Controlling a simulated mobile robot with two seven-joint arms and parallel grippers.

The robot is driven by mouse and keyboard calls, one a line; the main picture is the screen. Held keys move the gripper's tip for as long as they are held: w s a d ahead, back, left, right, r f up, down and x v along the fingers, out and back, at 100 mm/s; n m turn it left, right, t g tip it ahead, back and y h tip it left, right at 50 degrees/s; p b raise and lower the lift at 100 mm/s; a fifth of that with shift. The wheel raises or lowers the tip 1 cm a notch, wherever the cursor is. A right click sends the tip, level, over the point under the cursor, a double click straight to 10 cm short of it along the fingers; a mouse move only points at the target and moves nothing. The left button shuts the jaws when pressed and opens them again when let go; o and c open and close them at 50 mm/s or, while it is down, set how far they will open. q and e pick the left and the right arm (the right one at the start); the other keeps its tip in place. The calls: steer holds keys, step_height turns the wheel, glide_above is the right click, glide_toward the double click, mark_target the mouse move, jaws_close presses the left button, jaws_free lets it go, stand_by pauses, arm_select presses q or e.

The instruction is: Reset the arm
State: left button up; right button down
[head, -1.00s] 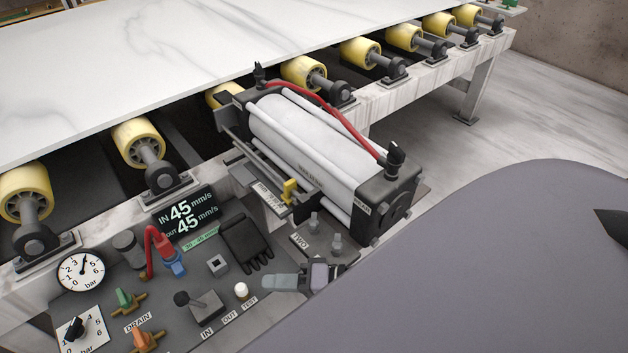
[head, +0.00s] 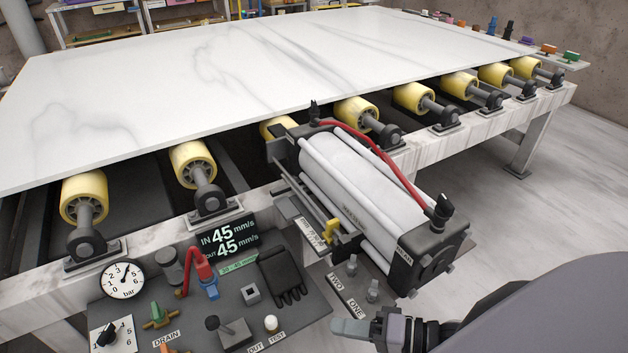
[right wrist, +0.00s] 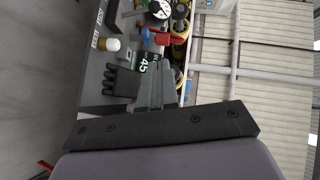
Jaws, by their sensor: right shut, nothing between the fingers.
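My right gripper (head: 352,328) is at the bottom of the head view, just right of the control panel (head: 318,300) and below the white cylinder (head: 350,190). Its fingers are shut with nothing between them. In the right wrist view its closed fingers (right wrist: 158,88) point up the picture, toward the panel, with a black glove (right wrist: 122,82) to their left. My right arm (head: 520,320) fills the lower right corner of the head view. My left gripper is not in view.
The panel carries a gauge (head: 123,280), a lever (head: 228,328), valve knobs, a display (head: 229,238) and a glove (head: 282,275). Behind it a white stone slab (head: 250,70) lies on yellow rollers (head: 413,97). Open floor (head: 545,190) lies to the right.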

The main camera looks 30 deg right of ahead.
steer(key=a+n+t+h+p, duration=0.1)
steer(key=a+n+h+p, duration=0.1)
steer(key=a+n+h, duration=0.35)
steer(key=s+d+f+n+h, duration=0.1)
steer(key=d+f+n+g+h, duration=0.1)
steer(key=s+d+n+h+p, duration=0.1)
steer(key=d, duration=0.1)
steer(key=shift+s+f+n+g+h, duration=0.25)
steer(key=shift+s+f+g, duration=0.05)
steer(key=shift+f+g, duration=0.1)
stand_by(5.3)
